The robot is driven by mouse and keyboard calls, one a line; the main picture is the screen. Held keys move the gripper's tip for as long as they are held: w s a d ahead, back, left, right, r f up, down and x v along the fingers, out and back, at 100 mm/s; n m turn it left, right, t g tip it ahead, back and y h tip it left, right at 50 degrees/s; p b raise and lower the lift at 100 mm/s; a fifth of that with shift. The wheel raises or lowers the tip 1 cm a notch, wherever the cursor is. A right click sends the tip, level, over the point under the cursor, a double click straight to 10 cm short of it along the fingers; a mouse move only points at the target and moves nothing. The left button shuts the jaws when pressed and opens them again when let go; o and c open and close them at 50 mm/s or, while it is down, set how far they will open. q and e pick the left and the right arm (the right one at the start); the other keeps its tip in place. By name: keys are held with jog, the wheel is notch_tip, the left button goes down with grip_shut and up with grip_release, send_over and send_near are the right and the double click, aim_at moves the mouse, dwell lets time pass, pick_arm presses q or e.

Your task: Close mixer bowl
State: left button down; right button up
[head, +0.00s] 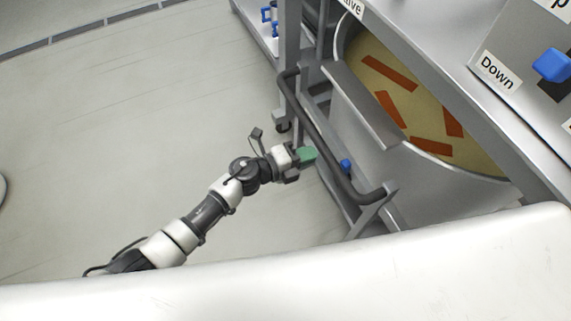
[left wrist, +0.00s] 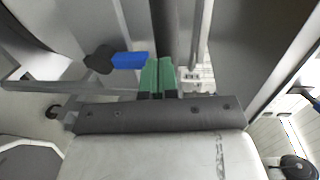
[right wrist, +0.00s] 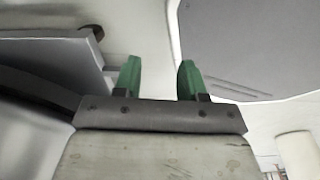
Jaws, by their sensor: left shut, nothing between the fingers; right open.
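The mixer bowl (head: 365,120) is a grey metal drum at the right of the head view. It holds a pale yellow mass with several orange-red strips on it. A dark grey bar handle (head: 322,142) runs along its near side. My left gripper (head: 308,155) has green fingertips and is close to this bar; in the left wrist view the fingers (left wrist: 157,78) are together with nothing between them, and a dark bar stands just beyond the tips. My right gripper (right wrist: 159,80) is open and empty in the right wrist view. It does not show in the head view.
A panel with a "Down" label (head: 495,72) and a blue knob (head: 552,65) is at the upper right. A grey shelf frame (head: 290,60) stands at the top. The floor at left is clear.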

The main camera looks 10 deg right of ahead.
pick_arm(q)
jog(key=b+x, duration=0.1)
jog(key=x, duration=0.5)
jog(key=shift+d+r+b, duration=0.35)
jog(key=shift+d+r, duration=0.1)
pick_arm(e)
jog(key=shift+s+a+f, duration=0.1)
jog(key=shift+a+f, duration=0.95)
jog(key=shift+a, duration=0.05)
pick_arm(q)
jog(key=shift+w+r, duration=0.1)
jog(key=shift+w, duration=0.05)
pick_arm(e)
jog(key=shift+d, duration=0.2)
